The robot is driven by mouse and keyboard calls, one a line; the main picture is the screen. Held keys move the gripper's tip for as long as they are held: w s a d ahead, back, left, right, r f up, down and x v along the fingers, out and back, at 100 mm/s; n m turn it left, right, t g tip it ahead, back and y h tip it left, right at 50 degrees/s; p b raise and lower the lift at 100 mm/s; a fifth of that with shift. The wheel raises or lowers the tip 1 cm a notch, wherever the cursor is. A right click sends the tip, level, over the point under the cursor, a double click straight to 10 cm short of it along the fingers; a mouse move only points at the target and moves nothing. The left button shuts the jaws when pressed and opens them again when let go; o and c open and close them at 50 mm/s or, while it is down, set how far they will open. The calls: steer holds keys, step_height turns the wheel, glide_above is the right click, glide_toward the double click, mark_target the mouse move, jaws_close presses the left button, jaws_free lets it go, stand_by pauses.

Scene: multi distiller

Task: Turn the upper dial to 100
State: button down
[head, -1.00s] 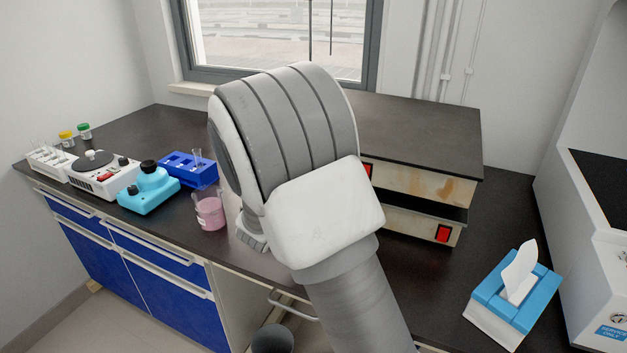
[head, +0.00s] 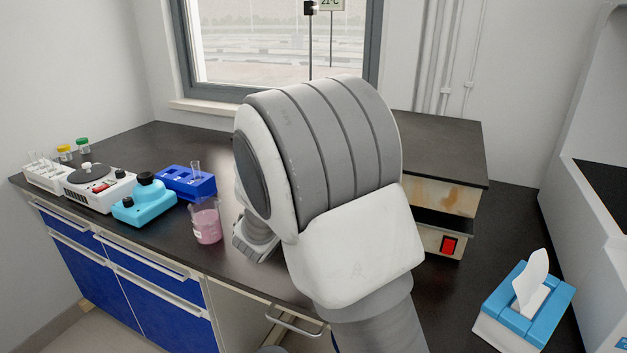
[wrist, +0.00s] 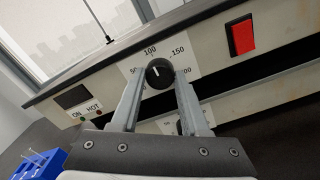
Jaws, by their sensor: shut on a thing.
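In the wrist view the upper dial (wrist: 158,74) is a round black knob with a white pointer mark on a pale scale. The labels 100 and 150 show above it, with 50 and 200 partly covered at its sides. The pointer is small and slants upward; I cannot read its exact value. My gripper (wrist: 159,79) is shut on the upper dial, one finger on each side. A lower dial (wrist: 180,127) is mostly hidden below, behind the fingers. In the head view my arm hides both dials and the gripper's fingertips.
A red switch (wrist: 241,36) sits right of the dial, and a dark display (wrist: 72,97) is left. On the counter stand a pink beaker (head: 206,224), a blue rack (head: 184,183), a cyan device (head: 143,205) and a tissue box (head: 524,304).

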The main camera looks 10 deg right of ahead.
steer(key=shift+c, duration=2)
jaws_free()
steer(key=p+v, duration=0.2)
steer(key=v, duration=1.5)
steer(key=shift+s+p, duration=0.15)
steer(key=shift+p, duration=0.2)
steer(key=shift+a, duration=0.1)
